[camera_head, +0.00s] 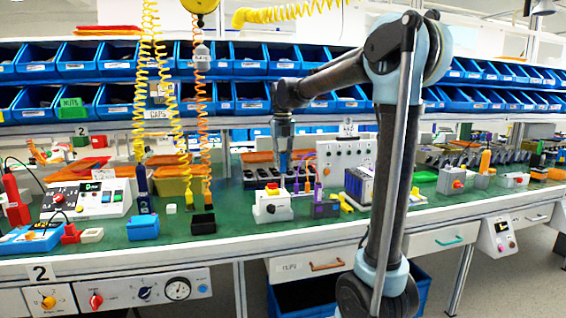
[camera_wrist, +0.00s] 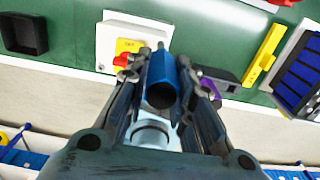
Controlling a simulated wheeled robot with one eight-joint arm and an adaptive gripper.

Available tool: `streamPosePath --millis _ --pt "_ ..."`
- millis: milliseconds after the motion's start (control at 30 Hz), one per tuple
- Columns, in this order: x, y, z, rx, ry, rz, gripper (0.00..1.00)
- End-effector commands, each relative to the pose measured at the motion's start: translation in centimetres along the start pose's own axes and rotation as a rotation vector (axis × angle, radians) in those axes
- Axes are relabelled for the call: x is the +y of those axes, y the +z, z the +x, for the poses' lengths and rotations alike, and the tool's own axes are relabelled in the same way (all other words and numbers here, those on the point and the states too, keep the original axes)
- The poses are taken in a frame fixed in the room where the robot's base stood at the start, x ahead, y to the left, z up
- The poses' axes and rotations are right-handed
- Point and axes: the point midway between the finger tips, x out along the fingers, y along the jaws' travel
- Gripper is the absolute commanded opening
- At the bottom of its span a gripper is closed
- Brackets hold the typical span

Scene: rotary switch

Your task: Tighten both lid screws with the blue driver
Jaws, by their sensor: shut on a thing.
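A white switch box (camera_head: 272,214) stands on the green bench, with a yellow plate and a red knob (camera_head: 271,187) on top. In the wrist view the box (camera_wrist: 105,42) is just beyond my fingers, with the red knob (camera_wrist: 122,61) at its near side. My gripper (camera_head: 284,136) is shut on the blue driver (camera_head: 284,162), which points down above the box. The blue driver also shows between my fingers in the wrist view (camera_wrist: 161,80). Its tip lies partly hidden against the box, so contact cannot be told. The lid screws are too small to make out.
A black bin (camera_head: 203,224) and a blue holder (camera_head: 143,228) stand left of the box. A purple-fronted holder (camera_head: 325,210) and yellow piece (camera_head: 342,201) are close on the right. Coiled cords (camera_head: 200,115) hang at left. Blue bins line the back.

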Motion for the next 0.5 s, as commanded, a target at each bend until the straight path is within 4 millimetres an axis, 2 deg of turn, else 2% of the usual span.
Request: streamPosePath --millis 167,500 --pt "0.05 0.02 0.00 0.000 0.000 0.096 0.00" --pt "0.20 0.08 0.05 0.001 0.000 0.432 0.00"
